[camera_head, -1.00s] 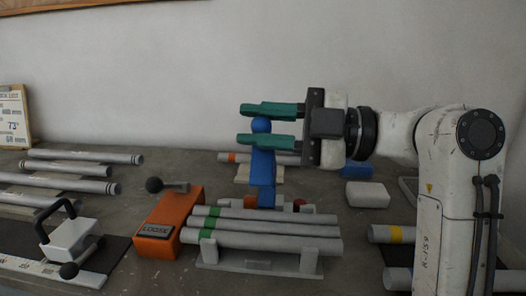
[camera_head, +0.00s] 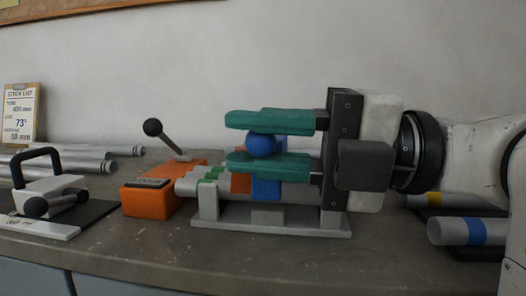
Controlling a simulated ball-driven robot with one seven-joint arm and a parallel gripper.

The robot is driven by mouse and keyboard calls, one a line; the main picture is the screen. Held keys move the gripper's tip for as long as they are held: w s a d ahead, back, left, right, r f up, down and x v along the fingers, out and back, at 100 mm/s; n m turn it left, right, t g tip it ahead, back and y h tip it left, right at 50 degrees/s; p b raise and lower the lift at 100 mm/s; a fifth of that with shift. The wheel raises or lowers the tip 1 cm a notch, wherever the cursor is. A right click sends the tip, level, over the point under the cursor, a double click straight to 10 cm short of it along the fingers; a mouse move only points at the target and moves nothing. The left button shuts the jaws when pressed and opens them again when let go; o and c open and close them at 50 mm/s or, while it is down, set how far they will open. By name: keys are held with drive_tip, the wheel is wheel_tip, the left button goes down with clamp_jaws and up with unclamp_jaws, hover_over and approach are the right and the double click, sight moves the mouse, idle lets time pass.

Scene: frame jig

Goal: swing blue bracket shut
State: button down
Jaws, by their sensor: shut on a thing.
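The blue bracket (camera_head: 266,188) stands roughly upright at the jig, with a round blue knob (camera_head: 261,145) at its top. My gripper (camera_head: 258,143) reaches in from the right, and its green fingers are shut on the knob from above and below. The lower finger hides part of the bracket just under the knob. The bracket's foot and hinge are hidden behind the tubes and the jig's grey base (camera_head: 270,228).
An orange block (camera_head: 160,199) with a black-knobbed lever (camera_head: 153,128) stands left of the jig. A white handled clamp (camera_head: 45,190) is farther left, near loose grey tubes (camera_head: 95,163). A blue-banded tube (camera_head: 470,231) lies at right under my arm. The bench front is clear.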

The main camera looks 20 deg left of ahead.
drive_tip(key=shift+s+d+f+n+b, duration=0.1)
drive_tip(key=shift+s+f+n+b, duration=0.15)
drive_tip(key=shift+f+b, duration=0.25)
drive_tip(key=shift+s+f+n+b, duration=0.1)
drive_tip(key=shift+f+n+b, duration=0.15)
drive_tip(key=shift+f+b, duration=0.15)
drive_tip(key=shift+f, duration=0.15)
drive_tip(key=c, duration=0.9)
unclamp_jaws()
drive_tip(key=shift+d, duration=0.15)
drive_tip(key=p+v, duration=0.2)
drive_tip(key=v, duration=0.8)
drive_tip(key=shift+w+d, duration=0.15)
drive_tip(key=shift+d, duration=0.15)
